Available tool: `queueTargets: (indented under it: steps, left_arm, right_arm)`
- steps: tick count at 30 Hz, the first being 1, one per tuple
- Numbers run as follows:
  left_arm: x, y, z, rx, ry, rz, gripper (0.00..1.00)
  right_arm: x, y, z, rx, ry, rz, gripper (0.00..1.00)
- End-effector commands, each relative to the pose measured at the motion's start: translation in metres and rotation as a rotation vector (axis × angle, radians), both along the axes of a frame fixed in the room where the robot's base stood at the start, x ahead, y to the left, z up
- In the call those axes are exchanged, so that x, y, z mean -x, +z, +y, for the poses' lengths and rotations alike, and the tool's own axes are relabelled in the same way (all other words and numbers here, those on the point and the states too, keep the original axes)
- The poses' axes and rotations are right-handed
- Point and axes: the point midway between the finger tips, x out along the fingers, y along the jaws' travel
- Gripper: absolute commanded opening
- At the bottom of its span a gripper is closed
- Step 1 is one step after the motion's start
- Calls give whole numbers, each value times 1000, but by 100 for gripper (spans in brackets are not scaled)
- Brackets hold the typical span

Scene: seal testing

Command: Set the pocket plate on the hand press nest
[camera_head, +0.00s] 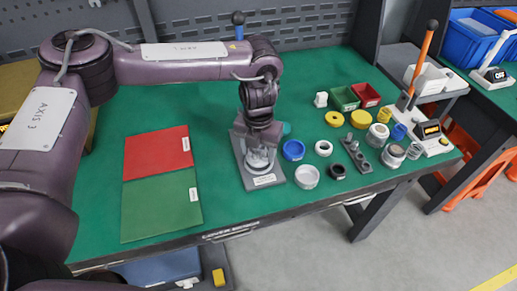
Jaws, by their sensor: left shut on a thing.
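My left arm reaches across from the left, and its gripper (260,147) points down over the hand press. The gripper is shut on a small pale piece, mostly hidden by the fingers; I take it for the pocket plate, but its shape is unclear. The hand press (265,182) has a grey base with a white label, and a round pale nest (258,167) lies right under the gripper. Whether the held piece touches the nest cannot be told. My right gripper is not in view.
Right of the press stand a blue ring (293,150), a white cup (307,177), a grey fixture (357,156) and several other rings and cups. A red mat (157,152) and a green mat (160,208) lie left. An orange-handled press (422,60) stands far right.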

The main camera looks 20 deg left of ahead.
Motion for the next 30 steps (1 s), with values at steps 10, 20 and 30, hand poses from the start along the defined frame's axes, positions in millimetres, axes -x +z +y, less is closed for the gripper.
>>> queueTargets:
  steps: [10,20,30]
  left_arm:
    - [0,-2,0,0,0,0,32]
    - [0,-8,0,0,0,0,32]
    - [0,-12,0,0,0,-1,32]
  right_arm:
    - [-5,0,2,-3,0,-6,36]
    - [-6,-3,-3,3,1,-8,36]
    - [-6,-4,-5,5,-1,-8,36]
